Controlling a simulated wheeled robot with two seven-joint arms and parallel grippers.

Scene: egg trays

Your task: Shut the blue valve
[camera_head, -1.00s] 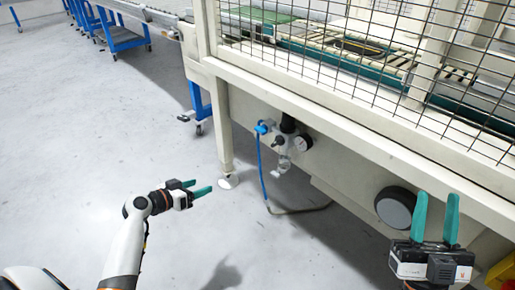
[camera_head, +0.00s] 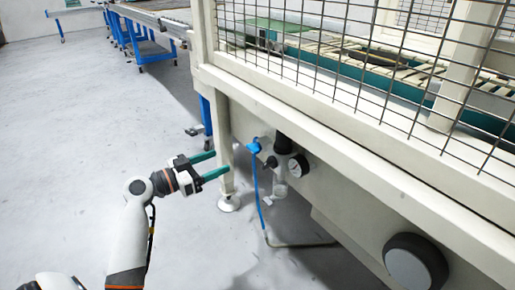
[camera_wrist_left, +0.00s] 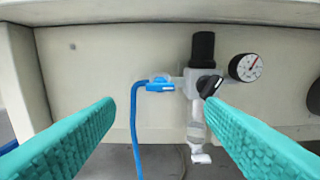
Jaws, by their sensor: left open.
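The blue valve (camera_head: 254,147) sits on the machine's side panel at the left end of a small air unit. A blue hose (camera_head: 258,190) hangs down from it. In the left wrist view the blue valve (camera_wrist_left: 160,85) lies ahead, between the two fingers and apart from them; its handle appears to lie level. My left gripper (camera_head: 212,164) is open and empty, with green fingers pointing right toward the valve, a short way left of it. The fingers also show in the left wrist view (camera_wrist_left: 158,125). My right gripper is out of view.
Beside the valve are a black knob (camera_wrist_left: 209,85), a black-topped regulator (camera_wrist_left: 203,50) and a pressure gauge (camera_wrist_left: 245,67). A machine leg (camera_head: 226,150) stands near my left fingers. A round dark-rimmed disc (camera_head: 410,262) is lower right. The floor at left is clear.

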